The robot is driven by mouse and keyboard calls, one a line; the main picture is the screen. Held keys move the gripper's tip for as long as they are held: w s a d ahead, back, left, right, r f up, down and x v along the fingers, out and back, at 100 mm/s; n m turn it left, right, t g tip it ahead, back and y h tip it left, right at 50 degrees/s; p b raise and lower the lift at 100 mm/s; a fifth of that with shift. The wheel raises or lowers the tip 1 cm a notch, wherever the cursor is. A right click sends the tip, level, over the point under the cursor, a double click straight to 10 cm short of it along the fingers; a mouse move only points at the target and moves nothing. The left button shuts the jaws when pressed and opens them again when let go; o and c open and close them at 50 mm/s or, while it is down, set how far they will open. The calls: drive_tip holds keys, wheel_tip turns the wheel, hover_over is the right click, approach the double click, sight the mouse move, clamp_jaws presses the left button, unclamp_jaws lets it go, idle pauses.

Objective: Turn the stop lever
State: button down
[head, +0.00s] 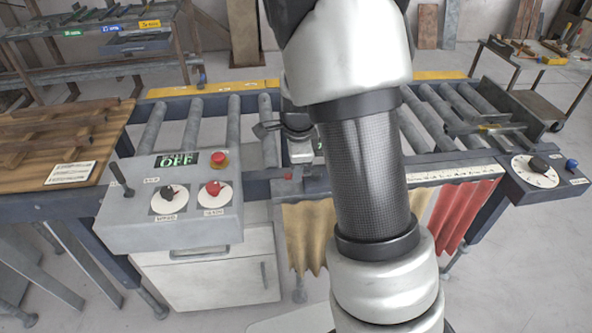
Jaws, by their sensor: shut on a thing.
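My gripper (296,140) shows only in part, just left of my upright forearm, low over the roller table. It is shut on the stop lever at the stop carriage. The lever itself and the fingertips are mostly hidden, so its angle cannot be told. The carriage stands at the table's front rail, with a pale part and a small green patch beside my arm. A small red-tipped part (287,178) sticks out at its lower front left. A white ruler strip (452,173) runs along the rail to the right.
A grey control box (170,235) at the left front bears an OFF display (177,160), a red button (219,159) and two dials. A dial panel (537,172) is at the right end. Wooden boards (65,140) lie far left. Tan and red curtains hang below the rail.

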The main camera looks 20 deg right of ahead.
drive_tip(key=shift+w, duration=0.1)
idle(0.5)
drive_tip(key=c, duration=1.7)
unclamp_jaws()
drive_tip(key=shift+c, duration=0.2)
drive_tip(key=s+r, duration=0.3)
drive_tip(key=r, duration=1.4)
drive_tip(key=shift+s+a+p, duration=0.2)
drive_tip(key=shift+a+p, duration=0.15)
drive_tip(key=shift+p, duration=0.05)
